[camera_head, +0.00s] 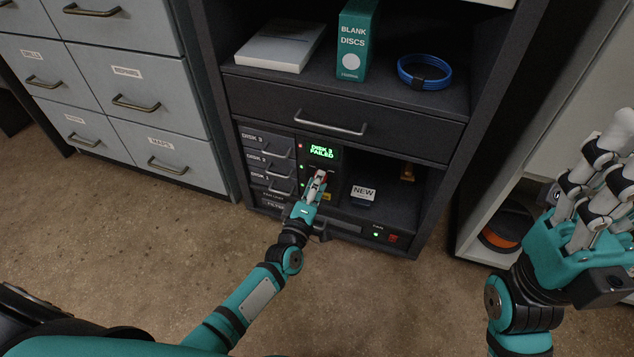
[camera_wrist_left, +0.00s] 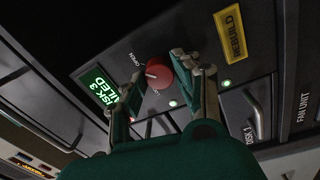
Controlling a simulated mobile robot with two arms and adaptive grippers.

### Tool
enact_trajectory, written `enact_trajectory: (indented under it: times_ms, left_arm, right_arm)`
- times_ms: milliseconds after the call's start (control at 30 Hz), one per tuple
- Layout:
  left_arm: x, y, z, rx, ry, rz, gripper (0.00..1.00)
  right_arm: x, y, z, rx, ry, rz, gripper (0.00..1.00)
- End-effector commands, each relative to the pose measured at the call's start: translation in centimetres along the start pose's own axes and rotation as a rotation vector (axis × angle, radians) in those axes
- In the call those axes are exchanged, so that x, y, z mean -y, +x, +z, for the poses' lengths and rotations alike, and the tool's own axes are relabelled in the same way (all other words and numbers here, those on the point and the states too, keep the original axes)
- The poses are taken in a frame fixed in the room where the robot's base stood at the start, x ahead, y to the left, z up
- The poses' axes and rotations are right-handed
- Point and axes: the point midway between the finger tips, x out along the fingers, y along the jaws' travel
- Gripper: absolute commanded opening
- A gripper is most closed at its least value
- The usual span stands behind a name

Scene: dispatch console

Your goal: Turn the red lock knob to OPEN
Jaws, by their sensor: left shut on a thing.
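The red lock knob (camera_wrist_left: 158,72) is on the dark panel in the left wrist view, with a light mark on its face. The word OPEN (camera_wrist_left: 137,61) is printed beside it; a second label is partly covered by a finger. My left gripper (camera_head: 318,178) is at the knob, in front of the drive unit, and is shut on it, with fingers reaching past both sides in the wrist view. In the head view my fingers cover most of the knob.
The green display (camera_head: 322,152) reads DISK 3 FAILED. Disk drawers (camera_head: 268,165) with handles lie left of the knob. A yellow REBUILD label (camera_wrist_left: 230,33) is nearby. A box marked NEW (camera_head: 362,193) stands in the bay to the right. Cabinet walls flank this bay.

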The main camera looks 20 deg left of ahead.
Motion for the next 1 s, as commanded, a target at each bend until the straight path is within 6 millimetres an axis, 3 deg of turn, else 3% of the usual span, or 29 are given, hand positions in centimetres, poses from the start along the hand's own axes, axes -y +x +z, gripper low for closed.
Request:
enact_trajectory:
  times_ms: [233, 267, 433, 767, 1000]
  left_arm:
    - [0.1, -0.1, 0.2, 0.004, 0.001, -0.002, 0.00]
    - [0.1, -0.1, 0.2, 0.004, 0.001, -0.002, 0.33]
    - [0.1, 0.0, 0.1, 0.003, 0.001, -0.002, 0.54]
    - [0.1, -0.4, 0.1, 0.001, 0.000, -0.002, 0.54]
    - [0.2, -4.4, 0.1, 0.002, 0.001, -0.004, 0.54]
  right_arm:
    - [0.0, 0.1, -0.1, -0.002, 0.000, -0.001, 0.40]
    - [0.0, 0.1, -0.2, -0.002, 0.000, -0.001, 0.40]
    - [0.0, 0.2, -0.2, -0.003, 0.000, -0.001, 0.40]
    - [0.0, 0.2, -0.1, -0.003, -0.001, -0.004, 0.40]
    - [0.0, 0.2, -0.1, -0.003, -0.001, -0.003, 0.40]
